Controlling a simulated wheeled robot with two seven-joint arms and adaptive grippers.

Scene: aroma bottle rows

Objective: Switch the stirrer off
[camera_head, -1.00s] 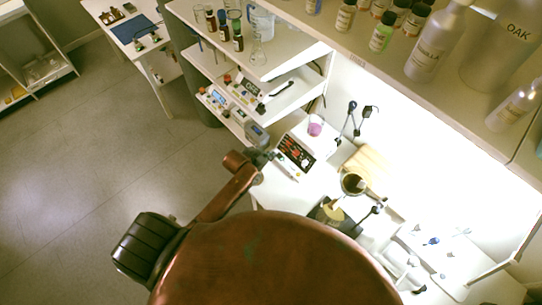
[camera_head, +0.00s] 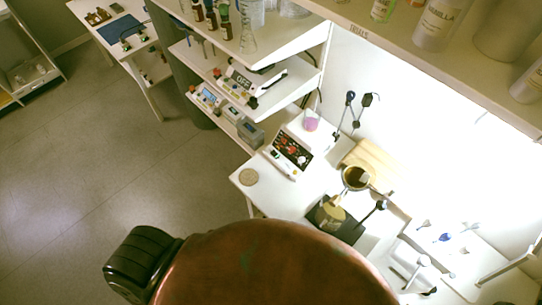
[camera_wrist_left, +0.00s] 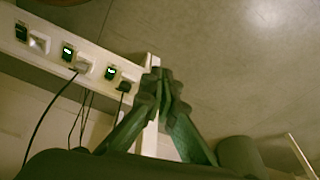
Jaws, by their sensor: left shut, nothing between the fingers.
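The likely stirrer (camera_head: 291,152) is a white box with a dark front panel carrying red lights and knobs, on the white bench in the head view. My right gripper is in neither view.
A pan with dark contents (camera_head: 354,178), a wooden board (camera_head: 370,157) and a black scale-like base (camera_head: 335,217) are to the right.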

